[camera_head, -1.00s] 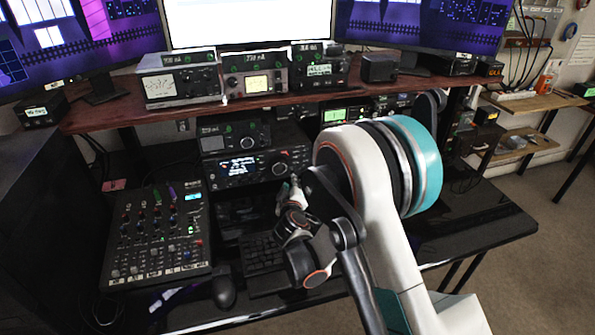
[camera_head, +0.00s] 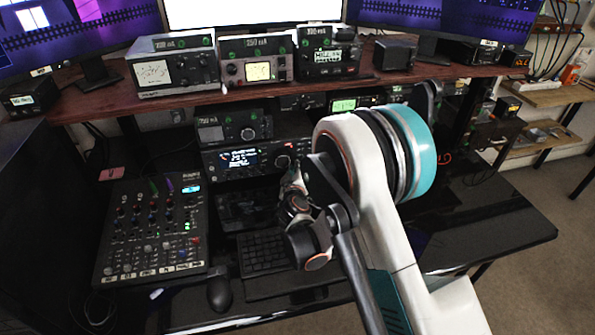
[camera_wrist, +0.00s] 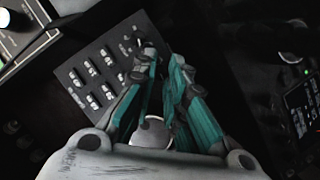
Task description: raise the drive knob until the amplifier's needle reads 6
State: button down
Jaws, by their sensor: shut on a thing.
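My gripper (camera_head: 291,168) is at the right end of the radio (camera_head: 222,161) with the lit blue display, under the shelf. In the wrist view its teal-padded fingers (camera_wrist: 162,60) are closed together on a small knob, taken as the drive knob, mostly hidden between the tips; its label is not readable. On the shelf stand a box with a white needle meter (camera_head: 153,73) and one with a yellow-lit meter (camera_head: 258,71). Which is the amplifier, and the needle readings, are too small to tell.
A panel with rows of light buttons (camera_wrist: 97,80) lies beside the fingers in the wrist view. The mixer (camera_head: 150,230), keyboard (camera_head: 262,253) and mouse (camera_head: 219,293) are on the dark desk. The shelf edge (camera_head: 110,108) overhangs the radio.

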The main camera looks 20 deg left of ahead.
jog(key=m+g+y, duration=0.1)
jog(key=m, duration=0.2)
jog(key=shift+d+y, duration=0.15)
jog(key=shift+y, duration=0.15)
dwell(0.4)
jog(key=c, duration=1.9)
grip_release()
jog(key=shift+r, duration=0.1)
jog(key=v, duration=1.2)
jog(key=shift+w+r, duration=0.1)
jog(key=shift+r, duration=0.1)
